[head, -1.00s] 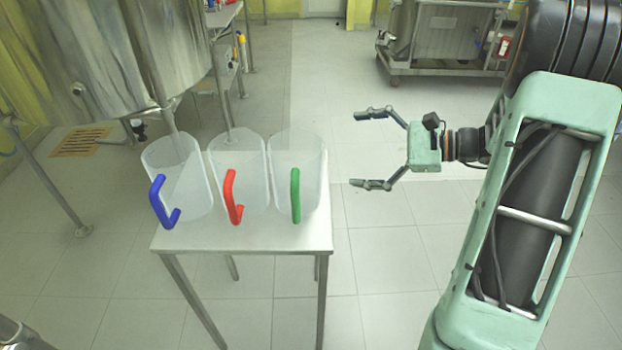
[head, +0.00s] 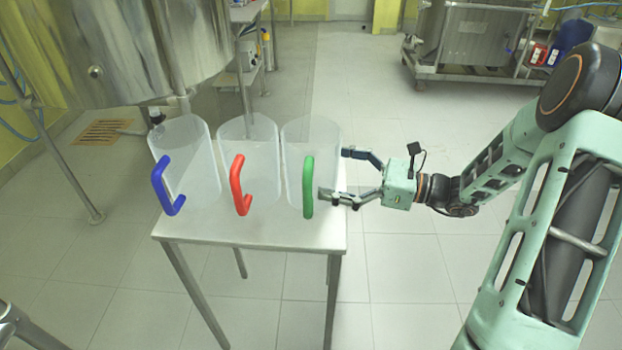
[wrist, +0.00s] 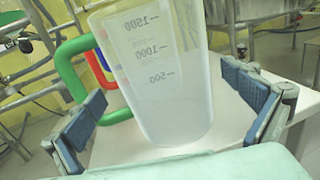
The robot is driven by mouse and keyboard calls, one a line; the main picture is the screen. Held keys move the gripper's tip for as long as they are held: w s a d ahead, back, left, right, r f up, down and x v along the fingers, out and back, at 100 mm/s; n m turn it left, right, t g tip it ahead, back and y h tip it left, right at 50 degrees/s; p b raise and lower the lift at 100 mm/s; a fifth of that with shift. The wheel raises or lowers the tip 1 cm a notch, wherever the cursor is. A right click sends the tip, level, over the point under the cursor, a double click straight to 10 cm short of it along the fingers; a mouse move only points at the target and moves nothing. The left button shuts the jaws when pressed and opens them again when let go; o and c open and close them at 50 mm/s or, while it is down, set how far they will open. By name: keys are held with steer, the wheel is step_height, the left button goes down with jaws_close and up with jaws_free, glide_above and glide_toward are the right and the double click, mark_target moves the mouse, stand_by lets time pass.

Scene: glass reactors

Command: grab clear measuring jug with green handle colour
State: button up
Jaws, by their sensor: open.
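The clear measuring jug with the green handle (head: 325,160) stands upright at the right end of a small table. Its green handle (head: 308,187) faces the front. In the wrist view the jug (wrist: 155,75) shows its printed scale, with the green handle (wrist: 72,68) at its left. My gripper (head: 335,174) is open at the jug's right side. One finger reaches close to the handle and the other lies farther back. In the wrist view the fingers (wrist: 172,110) are spread to either side of the jug, with nothing held. Whether a finger touches the jug is unclear.
A jug with a red handle (head: 241,185) and one with a blue handle (head: 163,187) stand close by on the left of the same table (head: 260,235). A steel tank (head: 110,50) rises behind left. The floor right of the table is clear.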

mark_target(316, 166)
steer(key=x, duration=0.3)
steer(key=shift+w+a+b, duration=0.2)
steer(key=shift+a+b, duration=0.05)
steer(key=shift+b, duration=0.05)
steer(key=shift+r, duration=0.1)
steer(key=c, duration=1.3)
